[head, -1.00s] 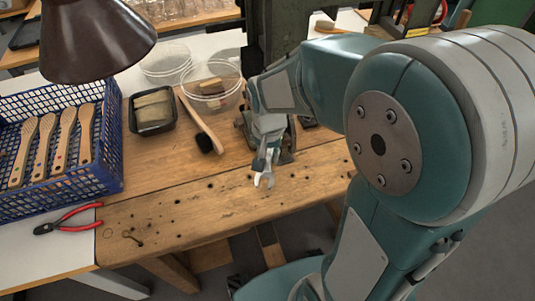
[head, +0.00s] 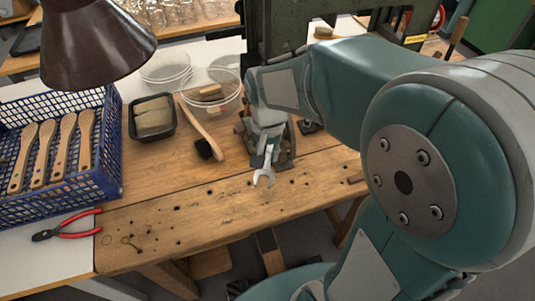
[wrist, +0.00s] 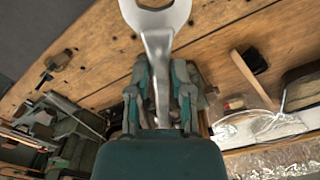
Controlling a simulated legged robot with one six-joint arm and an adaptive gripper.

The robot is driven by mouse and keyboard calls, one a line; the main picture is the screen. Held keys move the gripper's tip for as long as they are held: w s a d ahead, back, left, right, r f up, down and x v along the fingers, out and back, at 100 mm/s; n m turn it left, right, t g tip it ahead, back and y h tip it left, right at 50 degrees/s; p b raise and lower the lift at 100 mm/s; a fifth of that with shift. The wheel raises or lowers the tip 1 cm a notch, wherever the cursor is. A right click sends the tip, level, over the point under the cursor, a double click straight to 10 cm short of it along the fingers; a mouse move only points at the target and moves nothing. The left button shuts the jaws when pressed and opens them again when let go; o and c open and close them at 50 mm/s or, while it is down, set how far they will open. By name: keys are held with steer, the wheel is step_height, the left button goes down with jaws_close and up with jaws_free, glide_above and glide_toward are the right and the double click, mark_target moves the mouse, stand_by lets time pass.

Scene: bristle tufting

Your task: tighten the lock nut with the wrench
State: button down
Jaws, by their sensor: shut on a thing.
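My gripper (head: 267,146) is shut on a steel open-ended wrench (head: 264,177), which hangs jaw-down over the wooden workbench (head: 225,207) in the head view. In the wrist view the wrench (wrist: 157,45) points up the picture from between the fingers of my gripper (wrist: 160,100), its open jaw cut by the top edge. The jaw looks empty. I cannot make out the lock nut in either view; the gripper and arm hide part of the dark green machine (head: 345,45) behind them.
A blue basket (head: 105,180) of wooden brush handles stands at left, with red pliers (head: 75,230) before it. A black tray (head: 133,130), a brush (head: 200,130) and clear bowls (head: 225,75) lie left of my gripper. A dark lamp shade (head: 95,45) hangs upper left. The bench front is mostly clear.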

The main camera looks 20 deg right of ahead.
steer(key=shift+r, duration=1.25)
